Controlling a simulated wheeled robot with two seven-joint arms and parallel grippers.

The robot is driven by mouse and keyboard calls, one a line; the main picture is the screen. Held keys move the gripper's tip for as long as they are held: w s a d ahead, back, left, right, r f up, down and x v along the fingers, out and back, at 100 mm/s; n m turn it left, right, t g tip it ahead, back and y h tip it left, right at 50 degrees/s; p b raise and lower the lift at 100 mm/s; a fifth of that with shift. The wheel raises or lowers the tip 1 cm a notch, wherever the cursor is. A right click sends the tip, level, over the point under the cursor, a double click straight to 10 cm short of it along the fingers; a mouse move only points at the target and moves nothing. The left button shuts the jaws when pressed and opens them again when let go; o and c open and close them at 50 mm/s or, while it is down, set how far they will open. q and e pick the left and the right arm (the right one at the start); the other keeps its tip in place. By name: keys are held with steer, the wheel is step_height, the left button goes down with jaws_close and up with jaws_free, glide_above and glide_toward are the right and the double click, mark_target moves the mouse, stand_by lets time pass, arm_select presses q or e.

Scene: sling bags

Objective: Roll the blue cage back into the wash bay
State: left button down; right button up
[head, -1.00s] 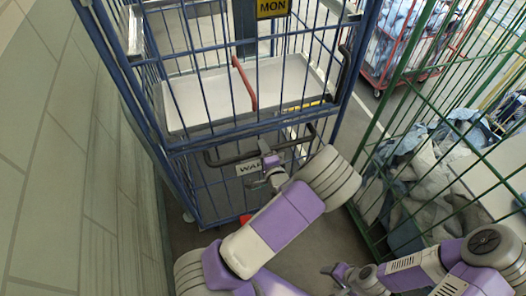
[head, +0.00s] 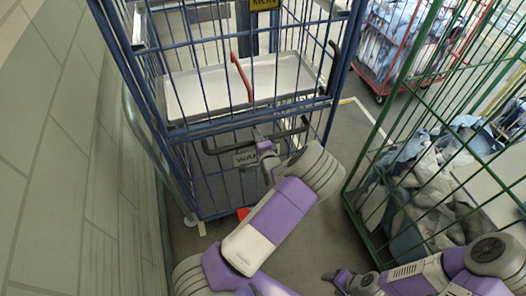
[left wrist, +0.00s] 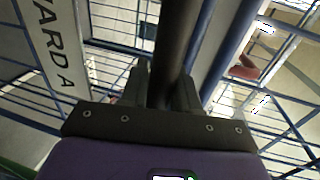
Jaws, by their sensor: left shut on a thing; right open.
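The blue cage (head: 330,110) stands upright in front of me in the head view, with a shelf tray (head: 205,95) inside. My left gripper (head: 265,145) is shut on this handle bar. The left wrist view shows the bar (left wrist: 177,45) between the fingers (left wrist: 163,92), beside the "WARD A" label (left wrist: 52,45). My right gripper (head: 338,280) is open and empty, low down, apart from the cages. The wash bay cannot be made out for certain.
A tiled wall (head: 70,170) runs close along the left of the blue cage. A green cage (head: 372,150) holding crumpled cloth (head: 430,180) stands close on the right. A red cage (head: 378,82) is farther back. Grey floor (head: 300,240) lies between.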

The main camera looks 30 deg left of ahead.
arm_select(q)
steer(key=shift+w+a+r, duration=0.2)
steer(key=shift+w+a, duration=0.05)
steer(key=shift+a, duration=0.2)
steer(key=c, duration=1)
jaws_free()
steer(key=shift+s, duration=0.1)
steer(key=shift+d, duration=0.15)
steer(key=shift+s+d, duration=0.2)
steer(key=shift+d, duration=0.1)
steer(key=p+v, duration=0.1)
steer(key=v, duration=0.5)
steer(key=shift+s+d+r, duration=0.15)
steer(key=shift+s, duration=0.1)
